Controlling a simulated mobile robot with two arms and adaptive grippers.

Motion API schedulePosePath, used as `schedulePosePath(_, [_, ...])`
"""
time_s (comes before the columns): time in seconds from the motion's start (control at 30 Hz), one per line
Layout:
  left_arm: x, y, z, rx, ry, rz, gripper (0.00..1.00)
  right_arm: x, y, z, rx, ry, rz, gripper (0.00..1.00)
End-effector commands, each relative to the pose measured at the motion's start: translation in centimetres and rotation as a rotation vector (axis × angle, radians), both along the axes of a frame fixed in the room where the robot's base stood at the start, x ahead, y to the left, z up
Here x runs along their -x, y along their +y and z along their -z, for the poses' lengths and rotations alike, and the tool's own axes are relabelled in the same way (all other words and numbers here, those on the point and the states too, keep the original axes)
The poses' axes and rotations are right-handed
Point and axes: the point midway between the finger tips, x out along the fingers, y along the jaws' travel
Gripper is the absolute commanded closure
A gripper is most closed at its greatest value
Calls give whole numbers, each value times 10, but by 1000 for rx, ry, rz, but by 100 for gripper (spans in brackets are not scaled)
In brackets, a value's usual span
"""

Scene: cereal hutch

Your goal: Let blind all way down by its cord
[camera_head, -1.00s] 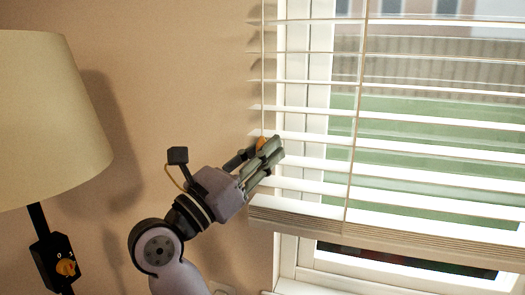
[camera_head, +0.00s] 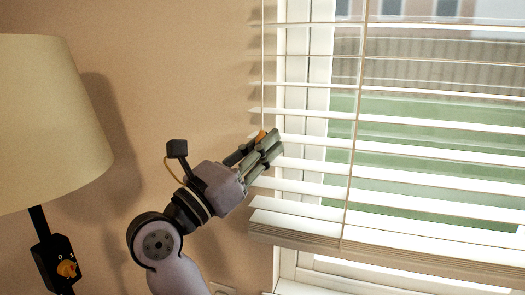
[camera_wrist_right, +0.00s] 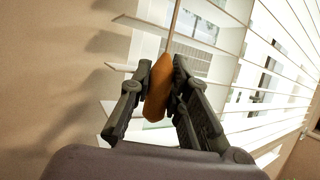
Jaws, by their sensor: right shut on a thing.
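The white slatted blind (camera_head: 430,168) hangs over the window, its thick bottom rail (camera_head: 290,230) above the sill, with a gap of window below it. The cord (camera_head: 263,60) hangs along the blind's left edge and ends in an orange-brown tassel (camera_head: 261,136). My right gripper (camera_head: 268,145) is shut on the tassel beside the blind's left edge. In the right wrist view the tassel (camera_wrist_right: 158,88) sits between the two fingers, with the cord (camera_wrist_right: 174,25) running up from it. My left gripper is not in view.
A lamp with a beige shade (camera_head: 50,120) stands at the left, casting a shadow on the wall. A small black thing with an orange beak (camera_head: 62,262) is on its stem. The wall (camera_head: 190,70) between lamp and blind is bare.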

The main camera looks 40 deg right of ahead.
Motion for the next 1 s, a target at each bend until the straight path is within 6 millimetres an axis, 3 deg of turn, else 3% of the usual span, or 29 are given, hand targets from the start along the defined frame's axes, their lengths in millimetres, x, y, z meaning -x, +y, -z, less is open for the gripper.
schedulePosePath(0.03, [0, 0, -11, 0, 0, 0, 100, 0, 0, -20, -1, -6, -2, 100])
schedulePosePath(0.2, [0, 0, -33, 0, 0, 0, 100, 0, 0, -71, -1, -6, -2, 100])
schedulePosePath(0.4, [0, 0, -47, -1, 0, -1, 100, 0, 0, -108, 1, -3, -3, 100])
schedulePosePath(0.8, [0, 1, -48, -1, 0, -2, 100, 0, 1, -116, 9, -3, -3, 100])
schedulePosePath(0.83, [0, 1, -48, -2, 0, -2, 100, 0, 1, -116, 8, -3, -3, 82])
schedulePosePath(1.0, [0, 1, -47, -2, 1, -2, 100, 0, 1, -115, 5, -2, -2, 71])
